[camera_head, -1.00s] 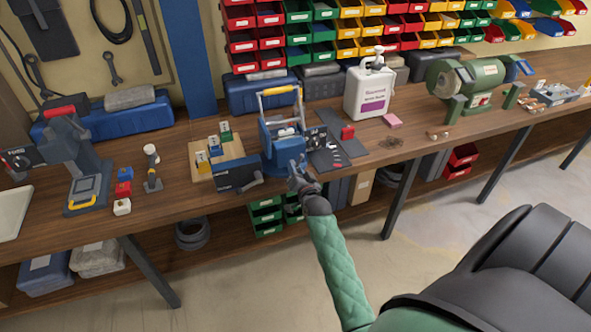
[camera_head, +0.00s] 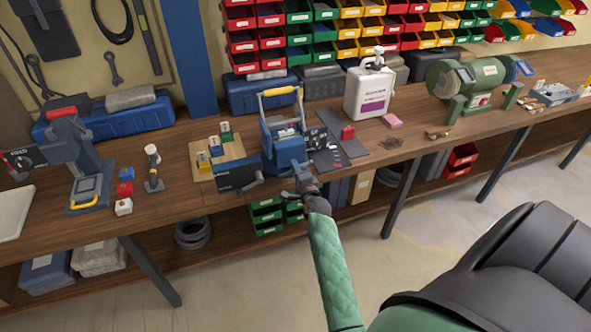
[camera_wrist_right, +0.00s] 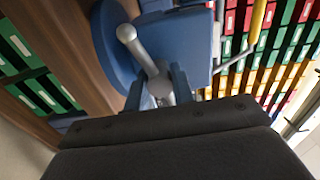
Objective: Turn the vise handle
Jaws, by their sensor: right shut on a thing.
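The blue vise (camera_head: 291,150) stands at the front edge of the wooden bench in the head view. Its blue body (camera_wrist_right: 182,45) fills the upper middle of the right wrist view. The grey vise handle (camera_wrist_right: 142,50) is a bar with a rounded end, tilted toward the upper left. My right gripper (camera_head: 303,178) is at the front of the vise, just past the bench edge. In the right wrist view its two dark fingers (camera_wrist_right: 160,85) are shut on the handle near its hub. The fingers hide part of the handle. My left gripper is not in view.
A wooden tray (camera_head: 232,150) with small coloured blocks stands left of the vise. A dark plate (camera_head: 325,140) lies right of it. A white pump bottle (camera_head: 369,90) and a green grinder (camera_head: 470,85) are farther right. Coloured bins (camera_head: 340,30) line the back.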

